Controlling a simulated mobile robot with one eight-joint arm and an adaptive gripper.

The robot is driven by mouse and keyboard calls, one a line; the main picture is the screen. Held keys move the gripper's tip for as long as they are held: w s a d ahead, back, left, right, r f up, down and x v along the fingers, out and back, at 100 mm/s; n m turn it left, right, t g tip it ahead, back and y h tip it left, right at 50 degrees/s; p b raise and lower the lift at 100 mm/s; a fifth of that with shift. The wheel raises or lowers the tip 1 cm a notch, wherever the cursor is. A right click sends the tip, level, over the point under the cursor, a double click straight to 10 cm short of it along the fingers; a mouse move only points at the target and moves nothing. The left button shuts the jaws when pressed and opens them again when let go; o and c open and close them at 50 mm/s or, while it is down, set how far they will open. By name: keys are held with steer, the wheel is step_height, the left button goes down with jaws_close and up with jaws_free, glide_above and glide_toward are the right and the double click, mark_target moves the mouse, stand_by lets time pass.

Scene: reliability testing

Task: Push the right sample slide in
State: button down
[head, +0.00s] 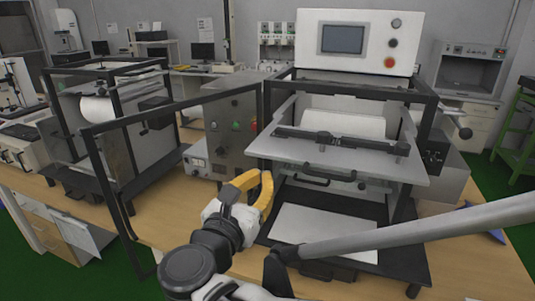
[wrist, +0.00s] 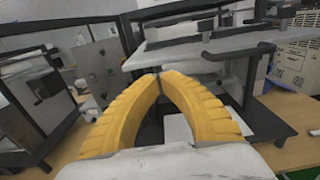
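The right machine has a grey sliding plate (head: 340,155) with a black bar and handle, standing out toward me at mid height. It appears to be the right sample slide; I cannot be sure. It also shows in the wrist view (wrist: 195,48), ahead and right of the fingertips. My gripper (head: 263,175) has yellow fingers and is in front of the machine's left side, left of and a little below the plate. In the wrist view the fingertips (wrist: 160,72) meet with nothing visible between them. No contact with the plate is visible.
A black-framed door (head: 170,120) stands open at left. A white plate (head: 325,235) lies on the machine's low black base. A control box (head: 357,40) with a screen and buttons sits on top. A second, similar machine (head: 110,120) stands at far left on the wooden bench.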

steer(key=shift+b+x, duration=0.75)
steer(key=shift+x, duration=1.95)
steer(key=p+x, duration=0.2)
steer(key=x, duration=2.7)
steer(key=shift+w, duration=0.35)
steer(key=shift+d+f, duration=0.1)
steer(key=shift+s, duration=0.1)
